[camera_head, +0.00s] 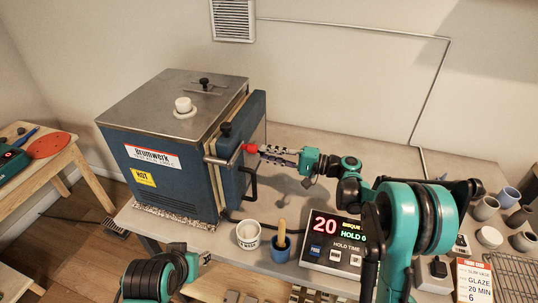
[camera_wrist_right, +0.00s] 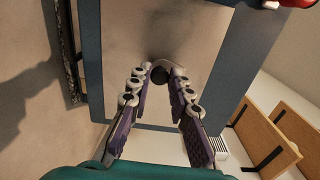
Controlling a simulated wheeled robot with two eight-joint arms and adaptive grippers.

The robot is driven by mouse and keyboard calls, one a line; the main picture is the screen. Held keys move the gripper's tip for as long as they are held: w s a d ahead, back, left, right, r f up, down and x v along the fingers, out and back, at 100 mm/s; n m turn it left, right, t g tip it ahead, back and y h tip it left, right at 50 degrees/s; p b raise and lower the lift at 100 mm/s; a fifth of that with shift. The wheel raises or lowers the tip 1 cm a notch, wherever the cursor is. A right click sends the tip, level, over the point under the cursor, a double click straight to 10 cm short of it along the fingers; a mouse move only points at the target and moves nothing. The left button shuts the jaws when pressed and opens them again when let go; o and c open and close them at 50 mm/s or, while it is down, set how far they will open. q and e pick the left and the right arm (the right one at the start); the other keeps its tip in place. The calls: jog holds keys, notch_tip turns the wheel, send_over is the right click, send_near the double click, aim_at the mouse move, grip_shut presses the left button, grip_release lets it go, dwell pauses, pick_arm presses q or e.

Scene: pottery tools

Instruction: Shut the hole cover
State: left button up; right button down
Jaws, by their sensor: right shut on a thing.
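The blue kiln (camera_head: 166,178) with a steel top stands on the table at the left. Its door (camera_head: 257,128) on the right side carries a latch bar with a red ball (camera_head: 250,148) and a black handle (camera_head: 250,184). My right gripper (camera_head: 266,152) reaches in from the right to the door face. In the right wrist view its fingers (camera_wrist_right: 160,84) are shut on a dark round knob (camera_wrist_right: 159,74) with a pale rim, seemingly the hole cover. The hole itself is hidden.
A white plug (camera_head: 183,105) and a black knob (camera_head: 204,83) sit on the kiln top. A white cup (camera_head: 248,236), a blue cup (camera_head: 281,248) with a wooden-handled tool and a control box (camera_head: 333,242) stand in front. Several small pots are at the right.

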jog(key=shift+n, duration=0.3)
dwell(0.4)
jog(key=c, duration=1.4)
grip_release()
jog(key=shift+w, duration=0.1)
jog(key=shift+d, duration=0.15)
jog(key=v, duration=1.1)
jog(key=shift+d, duration=0.35)
